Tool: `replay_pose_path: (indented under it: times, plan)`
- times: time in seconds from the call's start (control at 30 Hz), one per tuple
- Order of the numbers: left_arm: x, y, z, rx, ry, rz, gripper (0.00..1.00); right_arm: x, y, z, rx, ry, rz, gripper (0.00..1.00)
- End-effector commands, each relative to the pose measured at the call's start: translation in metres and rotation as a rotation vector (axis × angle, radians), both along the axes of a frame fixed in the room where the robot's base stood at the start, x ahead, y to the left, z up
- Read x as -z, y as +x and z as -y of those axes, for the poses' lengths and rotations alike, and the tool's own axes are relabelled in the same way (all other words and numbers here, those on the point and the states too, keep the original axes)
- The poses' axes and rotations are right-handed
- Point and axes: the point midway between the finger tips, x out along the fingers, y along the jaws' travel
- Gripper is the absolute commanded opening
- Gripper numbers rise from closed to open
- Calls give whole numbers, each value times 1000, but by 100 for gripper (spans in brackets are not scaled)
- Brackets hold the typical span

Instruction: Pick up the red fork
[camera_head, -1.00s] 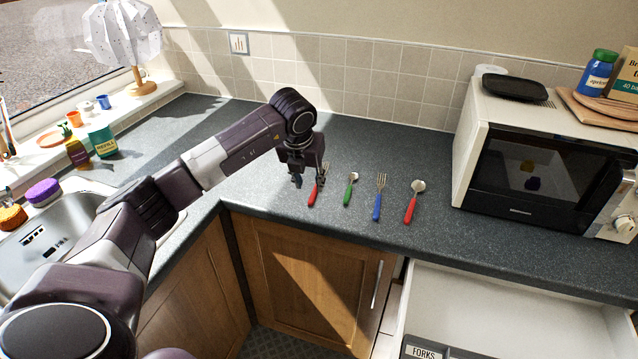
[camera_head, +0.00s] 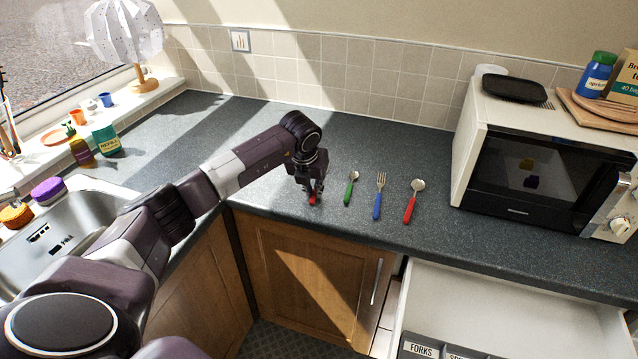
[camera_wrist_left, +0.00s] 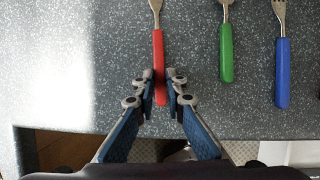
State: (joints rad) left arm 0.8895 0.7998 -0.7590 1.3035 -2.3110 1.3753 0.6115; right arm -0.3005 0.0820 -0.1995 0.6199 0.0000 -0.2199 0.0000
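The red fork (camera_wrist_left: 158,50) lies on the grey worktop, its handle towards the front edge. In the left wrist view its tines are cut off at the top. My left gripper (camera_wrist_left: 159,77) points down over the handle, with one fingertip close against each side; it looks shut on the handle. In the head view my left gripper (camera_head: 314,195) hides most of the fork, and only a bit of the red handle (camera_head: 312,200) shows. The fork seems to rest on the worktop still. My right gripper is not in view.
A green-handled spoon (camera_head: 349,190), a blue fork (camera_head: 378,200) and a red-handled spoon (camera_head: 411,202) lie in a row to the right. A microwave (camera_head: 530,160) stands further right. An open drawer (camera_head: 510,300) is below the worktop. The sink (camera_head: 75,225) is at left.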

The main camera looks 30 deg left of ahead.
Motion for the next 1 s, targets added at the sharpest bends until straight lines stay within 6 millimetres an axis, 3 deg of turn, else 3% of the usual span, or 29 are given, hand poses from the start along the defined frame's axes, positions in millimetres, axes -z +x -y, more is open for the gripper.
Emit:
replay_pose_path:
  times: [0.37,0.57,0.77,1.0]
  plan:
    - [-1,0,0,0,0,1,0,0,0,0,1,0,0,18]
    - [-12,1,0,0,0,3,0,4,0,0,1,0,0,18]
    - [-49,2,0,0,0,7,0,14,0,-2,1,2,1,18]
    - [-121,1,0,0,0,9,0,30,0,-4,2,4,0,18]
